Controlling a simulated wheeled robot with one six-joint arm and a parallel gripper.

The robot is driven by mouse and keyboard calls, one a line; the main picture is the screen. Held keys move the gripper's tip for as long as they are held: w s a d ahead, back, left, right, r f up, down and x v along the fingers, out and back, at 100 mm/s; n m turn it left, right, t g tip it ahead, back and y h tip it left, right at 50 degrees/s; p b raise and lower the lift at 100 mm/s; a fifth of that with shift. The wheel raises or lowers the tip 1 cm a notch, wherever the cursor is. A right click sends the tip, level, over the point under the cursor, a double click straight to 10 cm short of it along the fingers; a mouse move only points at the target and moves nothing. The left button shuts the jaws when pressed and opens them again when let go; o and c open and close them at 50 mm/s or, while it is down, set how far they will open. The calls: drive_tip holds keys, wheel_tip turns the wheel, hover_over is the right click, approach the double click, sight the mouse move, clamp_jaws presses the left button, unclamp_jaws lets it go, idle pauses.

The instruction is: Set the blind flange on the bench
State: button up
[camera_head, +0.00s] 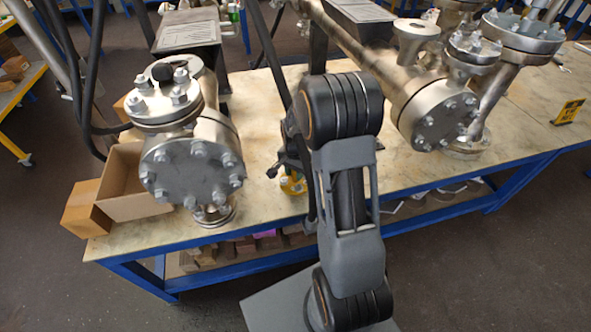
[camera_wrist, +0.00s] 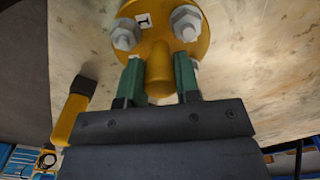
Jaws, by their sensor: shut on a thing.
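The blind flange is a yellow disc with grey bolts and nuts and a small white label, and it fills the top of the wrist view (camera_wrist: 158,30). My gripper (camera_wrist: 159,78) has its two green fingers on either side of the flange's yellow stub and is shut on it. In the head view the yellow flange (camera_head: 292,186) shows low over the bench (camera_head: 262,205), partly hidden behind my arm. The bench top is pale and worn, on a blue frame. I cannot tell whether the flange touches it.
A large bolted vessel (camera_head: 195,165) stands left of the flange, with an open cardboard box (camera_head: 125,185) beside it. Another vessel (camera_head: 437,115) stands to the right, and a yellow sign (camera_head: 568,112) at the far right. In the wrist view, a yellow bar with a black end (camera_wrist: 72,115) is at left.

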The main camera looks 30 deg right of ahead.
drive_tip(key=shift+f, duration=0.1)
drive_tip(key=o, duration=1)
wheel_tip(320, 180, up, 12)
drive_tip(key=p, duration=0.2)
drive_tip(key=s+a+r+n+t, duration=0.1)
drive_tip(key=s+a+r+n, duration=0.1)
drive_tip(key=s, duration=0.3)
drive_tip(key=s+a+r+n+t, duration=0.1)
drive_tip(key=s+a+r+n, duration=0.1)
drive_tip(key=s+a+n, duration=0.2)
drive_tip(key=s+a+r+n+t, duration=0.1)
drive_tip(key=s+a+r+n, duration=0.2)
drive_tip(key=s+n, duration=0.2)
drive_tip(key=shift+s+r, duration=0.1)
drive_tip(key=shift+s, duration=0.8)
